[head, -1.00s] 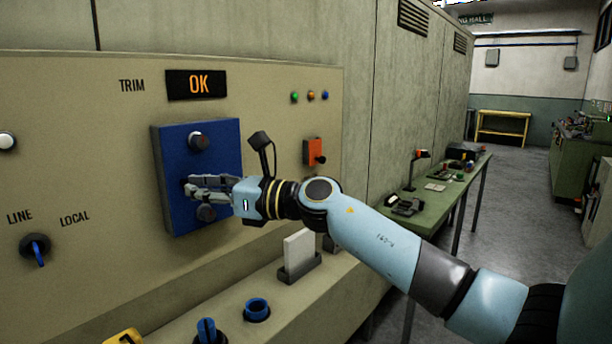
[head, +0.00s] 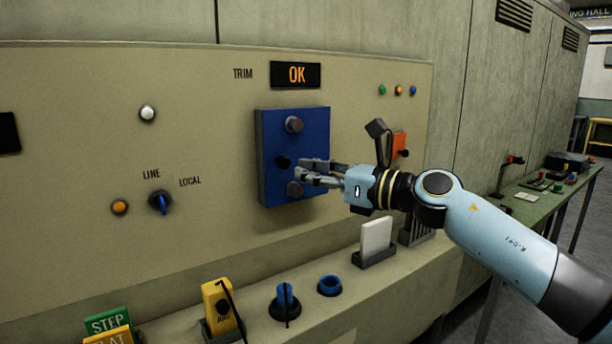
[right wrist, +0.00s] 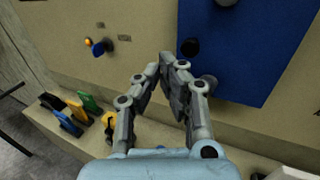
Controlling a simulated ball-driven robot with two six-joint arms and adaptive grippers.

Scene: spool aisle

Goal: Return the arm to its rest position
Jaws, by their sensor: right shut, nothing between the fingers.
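My right arm (head: 505,243) reaches in from the right in the head view. Its gripper (head: 304,173) is shut and empty in front of the lower right part of a blue panel (head: 312,142). The panel carries dark knobs: an upper one (head: 294,124), a middle one (head: 283,162) just left of the fingertips, and a lower one (head: 295,189) close below them. In the right wrist view the fingers (right wrist: 166,66) come together with nothing between them, and the blue panel (right wrist: 235,65) lies beyond to the right. Whether the fingertips touch the panel cannot be told. My left gripper is not in view.
A blue LINE/LOCAL selector (head: 160,202) is at left, an orange switch (head: 400,144) at right. The ledge below holds a yellow device (head: 219,309), a blue ring (head: 330,285) and a white card (head: 376,236). A green table (head: 545,205) stands beyond.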

